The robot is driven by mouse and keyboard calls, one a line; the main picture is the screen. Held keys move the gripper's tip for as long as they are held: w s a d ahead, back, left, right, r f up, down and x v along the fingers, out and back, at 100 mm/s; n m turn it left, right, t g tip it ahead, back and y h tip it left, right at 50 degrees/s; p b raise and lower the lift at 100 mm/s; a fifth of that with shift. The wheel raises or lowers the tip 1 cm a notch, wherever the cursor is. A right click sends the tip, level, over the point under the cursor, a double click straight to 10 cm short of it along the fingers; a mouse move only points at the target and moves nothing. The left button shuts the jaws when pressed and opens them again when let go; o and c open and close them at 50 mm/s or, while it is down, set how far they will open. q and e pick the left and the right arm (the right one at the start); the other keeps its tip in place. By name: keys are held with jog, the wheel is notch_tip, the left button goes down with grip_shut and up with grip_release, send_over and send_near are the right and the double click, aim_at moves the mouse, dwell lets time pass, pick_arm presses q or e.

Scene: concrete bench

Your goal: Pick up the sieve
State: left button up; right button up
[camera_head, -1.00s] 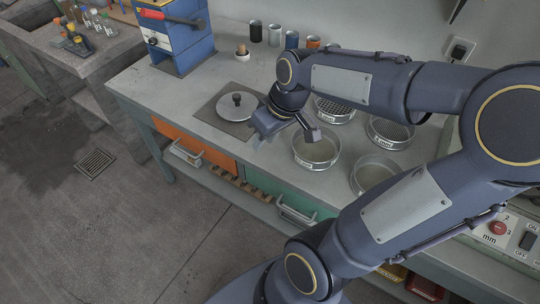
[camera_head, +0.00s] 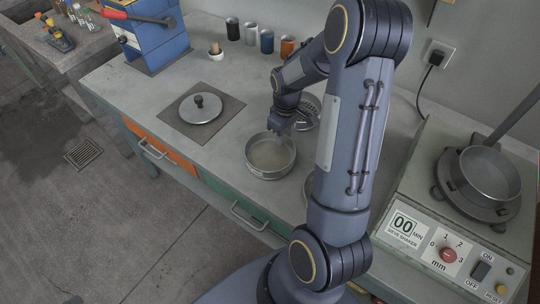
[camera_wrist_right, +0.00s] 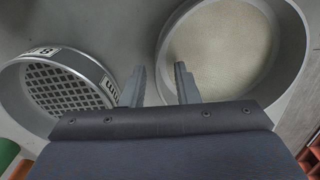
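A round metal sieve with fine pale mesh (camera_head: 270,173) stands on the bench in the head view; it also fills the upper right of the right wrist view (camera_wrist_right: 222,45). My right gripper (camera_head: 279,128) is at its far rim, pointing down. In the right wrist view the right gripper (camera_wrist_right: 159,72) is open, one finger over the sieve's inside and the other outside its wall; contact cannot be told. A coarse-mesh sieve (camera_wrist_right: 65,88) is at left there. Other sieves, one behind (camera_head: 308,112), are partly hidden by my arm. My left gripper is not in view.
A round lid with a knob (camera_head: 201,108) lies on a dark plate left of the sieve. Several cups (camera_head: 250,33) stand at the back. A sieve shaker (camera_head: 470,235) with a metal pan (camera_head: 490,172) is at right. A blue machine (camera_head: 155,40) stands at the back left.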

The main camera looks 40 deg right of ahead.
jog(key=shift+f, duration=0.4)
jog(key=shift+c, duration=0.3)
grip_shut()
jog(key=shift+r, duration=0.1)
